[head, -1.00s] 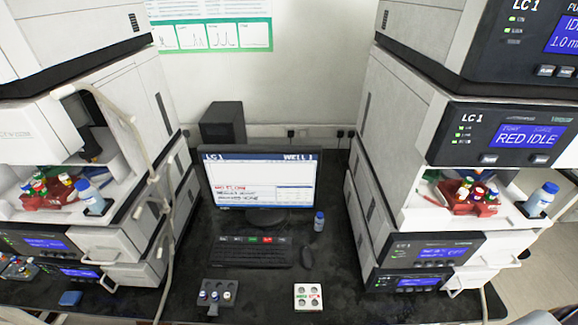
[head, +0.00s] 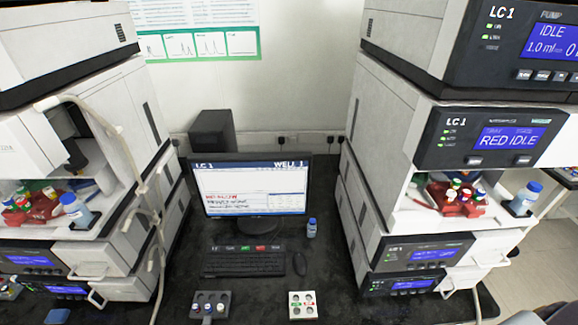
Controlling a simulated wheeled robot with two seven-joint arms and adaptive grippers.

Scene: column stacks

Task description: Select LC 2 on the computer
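The computer monitor (head: 255,203) stands on the dark bench between the two instrument stacks. Its header reads LC 1 at left and WELL 1 at right, with red and dark text lines on a white screen. A black keyboard (head: 243,264) lies in front of it. A row of small keys (head: 245,248), some coloured, lies between keyboard and monitor; their labels are too small to read. A mouse (head: 299,264) lies to the right of the keyboard. Neither of my grippers shows in the head view.
The right stack (head: 490,137) shows LC 1 and RED IDLE. The left stack (head: 85,125) carries a hanging tube. A blue-capped bottle (head: 312,229) stands right of the monitor. A grey vial rack (head: 222,299) and a white rack (head: 302,315) sit at the front.

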